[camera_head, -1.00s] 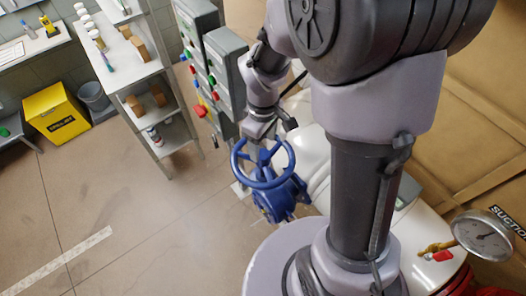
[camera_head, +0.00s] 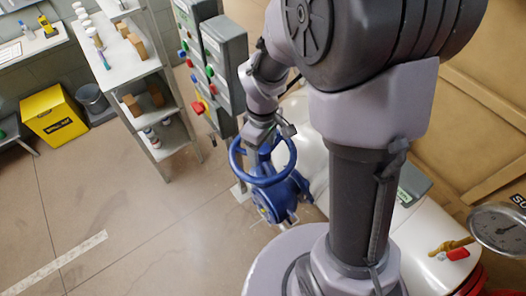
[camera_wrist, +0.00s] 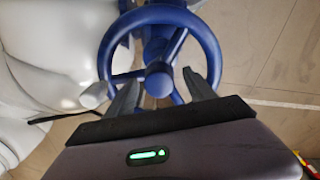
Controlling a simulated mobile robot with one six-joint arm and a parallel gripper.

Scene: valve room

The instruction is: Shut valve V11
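A blue handwheel (camera_head: 264,182) sits on a blue valve body (camera_head: 278,203) beside a white pipe. No V11 label can be read. In the wrist view the wheel (camera_wrist: 211,48) fills the upper middle, with its spokes and hub showing. My gripper (camera_head: 265,134) is at the wheel's far rim in the head view; its fingertips are partly hidden there. In the wrist view my gripper (camera_wrist: 160,82) is open, one dark finger on each side of the wheel's near part. Whether the fingers touch the wheel cannot be told.
Grey control boxes (camera_head: 226,62) with coloured buttons stand just behind the wheel. A white pipe (camera_head: 412,240) and a pressure gauge (camera_head: 498,228) are at right. A shelf (camera_head: 128,50), a yellow bin (camera_head: 53,114) and open floor (camera_head: 110,200) are at left.

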